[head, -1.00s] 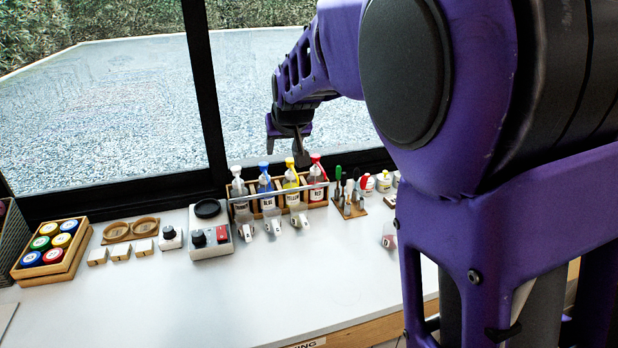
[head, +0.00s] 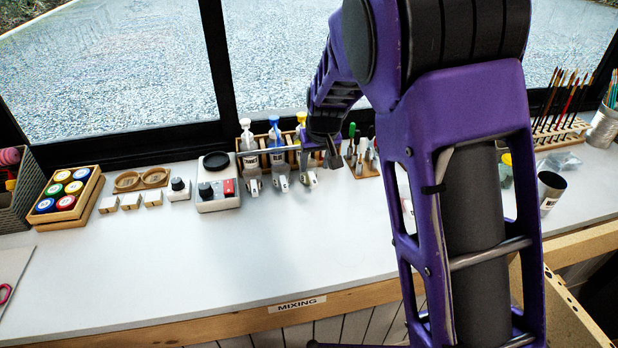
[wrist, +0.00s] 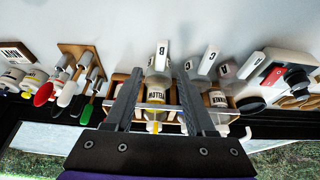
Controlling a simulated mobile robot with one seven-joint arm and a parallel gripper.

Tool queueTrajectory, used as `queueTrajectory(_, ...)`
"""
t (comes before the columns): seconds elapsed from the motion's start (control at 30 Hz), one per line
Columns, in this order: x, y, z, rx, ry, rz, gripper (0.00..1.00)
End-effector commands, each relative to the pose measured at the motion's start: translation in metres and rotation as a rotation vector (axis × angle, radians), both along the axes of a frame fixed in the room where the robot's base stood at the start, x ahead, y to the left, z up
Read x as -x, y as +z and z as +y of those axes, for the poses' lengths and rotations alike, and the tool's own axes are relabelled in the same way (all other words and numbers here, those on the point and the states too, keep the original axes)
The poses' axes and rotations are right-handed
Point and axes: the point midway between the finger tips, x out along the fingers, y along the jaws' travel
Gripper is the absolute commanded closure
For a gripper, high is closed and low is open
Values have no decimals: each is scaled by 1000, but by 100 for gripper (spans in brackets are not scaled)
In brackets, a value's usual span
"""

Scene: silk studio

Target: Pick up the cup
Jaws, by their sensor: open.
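Which thing is the cup is unclear. A dark, open-topped, cup-like container (head: 550,187) with a pale label stands at the right of the white table (head: 190,260), far from my gripper. My gripper (head: 334,158) is above the right end of the bottle rack, partly hidden by my wrist. In the wrist view, its two dark fingers (wrist: 160,78) are apart, with a yellow-labelled bottle (wrist: 157,88) seen between them. No contact can be made out. Small white pieces lettered A, B and C, with B (wrist: 162,50) near the fingertips, stand before the bottles.
A wooden rack (head: 265,160) holds several bottles by the window. To its left are a dial box (head: 218,196) and a crate of coloured lids (head: 70,195). Upright tools (head: 363,158) stand to its right, and brushes (head: 560,105) farther right. The table's front is clear.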

Motion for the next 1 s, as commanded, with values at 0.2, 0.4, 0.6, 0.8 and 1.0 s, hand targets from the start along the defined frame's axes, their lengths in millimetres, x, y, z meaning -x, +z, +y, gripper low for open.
queueTrajectory(0.2,-8,-19,2,0,1,-1,45)
queueTrajectory(0.4,-15,-41,5,1,0,2,45)
queueTrajectory(0.6,-24,-64,8,1,-1,0,45)
queueTrajectory(0.8,-26,-67,8,-1,0,-2,45)
queueTrajectory(1.0,-26,-67,9,-1,0,-2,65)
